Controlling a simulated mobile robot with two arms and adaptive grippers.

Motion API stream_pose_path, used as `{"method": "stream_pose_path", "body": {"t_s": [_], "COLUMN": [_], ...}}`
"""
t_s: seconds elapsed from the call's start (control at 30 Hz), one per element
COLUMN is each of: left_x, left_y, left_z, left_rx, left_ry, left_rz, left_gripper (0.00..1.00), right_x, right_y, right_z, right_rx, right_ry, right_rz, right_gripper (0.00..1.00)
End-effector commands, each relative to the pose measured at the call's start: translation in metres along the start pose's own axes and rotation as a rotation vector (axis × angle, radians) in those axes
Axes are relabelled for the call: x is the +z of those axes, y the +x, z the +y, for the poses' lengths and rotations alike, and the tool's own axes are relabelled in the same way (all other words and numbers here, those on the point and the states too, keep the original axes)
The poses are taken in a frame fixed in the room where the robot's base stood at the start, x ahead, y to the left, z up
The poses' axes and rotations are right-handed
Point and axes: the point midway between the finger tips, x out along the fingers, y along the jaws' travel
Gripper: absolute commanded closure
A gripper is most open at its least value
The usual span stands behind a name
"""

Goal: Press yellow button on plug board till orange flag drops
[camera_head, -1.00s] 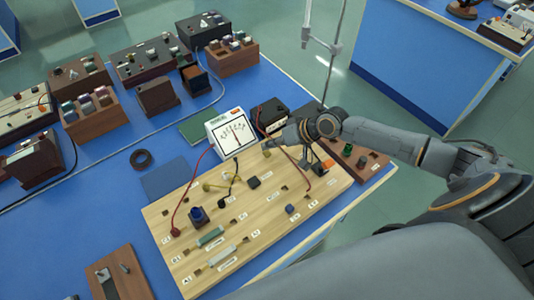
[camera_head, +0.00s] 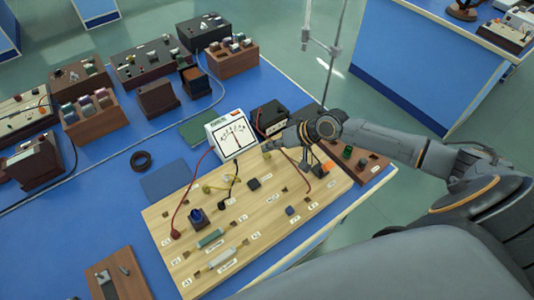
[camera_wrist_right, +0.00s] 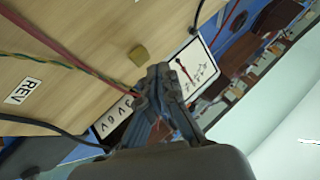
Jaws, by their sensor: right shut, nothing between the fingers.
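The light wooden plug board (camera_head: 275,215) lies on the blue bench, carrying wires and small plugged parts. A small yellow button (camera_head: 266,155) sits near its far edge, and it also shows in the right wrist view (camera_wrist_right: 138,54). My right gripper (camera_head: 274,146) is shut and empty, its fingertips close beside the button; in the wrist view the fingertips (camera_wrist_right: 160,72) appear just below it. I cannot tell whether they touch. An orange piece (camera_head: 328,166) stands upright on a dark block at the board's right; I cannot tell if it is the flag. My left gripper is not visible.
A white needle meter (camera_head: 231,134) stands behind the board, with a black box (camera_head: 269,115) beside it. Red and black wires arch over the board. Wooden component boxes (camera_head: 93,112) fill the bench's back left. A metal stand rod (camera_head: 332,75) rises behind my right arm.

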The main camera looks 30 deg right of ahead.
Motion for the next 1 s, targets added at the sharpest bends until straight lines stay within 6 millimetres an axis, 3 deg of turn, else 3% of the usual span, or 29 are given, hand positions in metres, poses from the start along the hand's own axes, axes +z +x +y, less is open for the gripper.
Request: {"method": "stream_pose_path", "body": {"t_s": [1.0], "left_x": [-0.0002], "left_y": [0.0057], "left_z": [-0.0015], "left_rx": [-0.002], "left_ry": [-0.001], "left_rz": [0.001], "left_gripper": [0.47], "right_x": [0.0054], "right_y": [0.0074], "right_z": [0.0055], "right_rx": [0.000], "right_ry": [0.000], "right_rz": [0.000], "right_gripper": [1.00]}}
